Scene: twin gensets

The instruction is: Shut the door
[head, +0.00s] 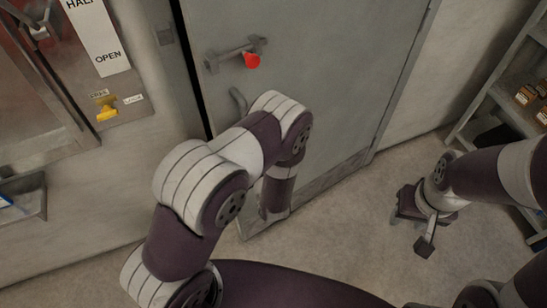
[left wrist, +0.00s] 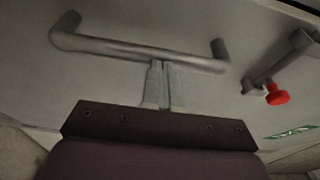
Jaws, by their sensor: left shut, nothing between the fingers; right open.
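The grey door (head: 325,70) fills the middle of the head view, with a dark gap along its left edge, so it looks slightly ajar. It carries a bar latch (head: 232,53) with a red knob (head: 252,61) and, lower, a curved pull handle (head: 238,100) partly hidden by my left arm. In the left wrist view the pull handle (left wrist: 140,50) runs across the door face. My left gripper (left wrist: 162,68) is shut and empty, its tips at the handle's bar; I cannot tell whether they touch. My right gripper (head: 418,230) is open and empty above the floor, away from the door.
A wall panel with a "HALF/OPEN" sign (head: 98,38) and a yellow tag (head: 106,108) is left of the door. A shelf unit (head: 515,75) with small boxes stands at the right. The floor (head: 350,230) between my arms is clear.

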